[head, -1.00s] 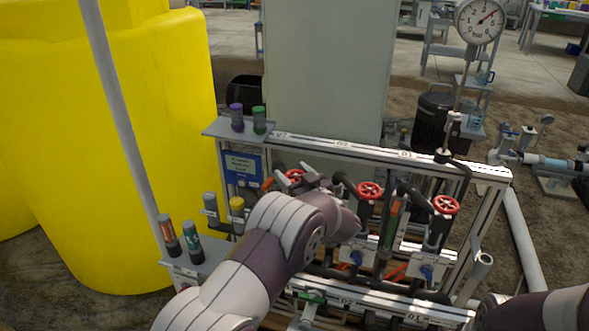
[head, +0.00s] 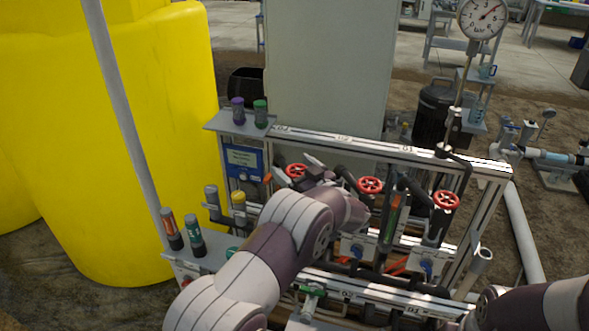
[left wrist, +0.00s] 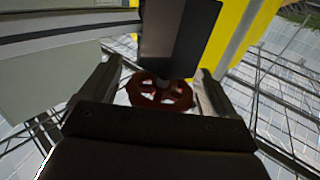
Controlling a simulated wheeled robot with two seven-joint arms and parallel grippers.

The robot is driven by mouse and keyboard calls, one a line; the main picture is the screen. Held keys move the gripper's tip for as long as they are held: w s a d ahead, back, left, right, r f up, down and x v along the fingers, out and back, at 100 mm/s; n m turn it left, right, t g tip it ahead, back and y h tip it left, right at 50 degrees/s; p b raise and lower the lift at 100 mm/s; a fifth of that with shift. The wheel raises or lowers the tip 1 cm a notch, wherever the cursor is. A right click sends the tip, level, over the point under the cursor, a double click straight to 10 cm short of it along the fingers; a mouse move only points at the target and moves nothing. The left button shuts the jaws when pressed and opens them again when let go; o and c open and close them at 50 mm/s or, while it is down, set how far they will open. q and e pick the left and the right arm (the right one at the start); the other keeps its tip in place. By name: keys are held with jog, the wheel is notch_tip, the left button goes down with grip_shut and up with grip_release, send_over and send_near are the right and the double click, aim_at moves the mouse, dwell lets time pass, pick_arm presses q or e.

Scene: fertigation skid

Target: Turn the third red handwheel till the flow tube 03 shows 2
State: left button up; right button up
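Three red handwheels stand in a row on the skid: the left one (head: 296,171), the middle one (head: 370,185) and the third one (head: 446,199) at the right. My left gripper (head: 312,172) is beside the left handwheel in the head view, apart from the third one. In the left wrist view my left gripper (left wrist: 158,88) is open, with a red handwheel (left wrist: 160,92) between and beyond its fingers; I cannot tell contact. A flow tube (head: 391,218) stands left of the third handwheel; its reading is too small to tell. My right gripper is out of view.
The skid's top rail (head: 400,155) runs behind the handwheels. A dial gauge (head: 482,18) rises at the back right. Capped bottles (head: 194,236) stand on a left shelf. A large yellow tank (head: 150,130) fills the left. Black hoses and pipes crowd the handwheels.

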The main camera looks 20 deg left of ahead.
pick_arm(q)
jog(key=v, duration=1.2)
jog(key=shift+s+d, duration=0.25)
jog(key=shift+f, duration=0.1)
dwell(0.8)
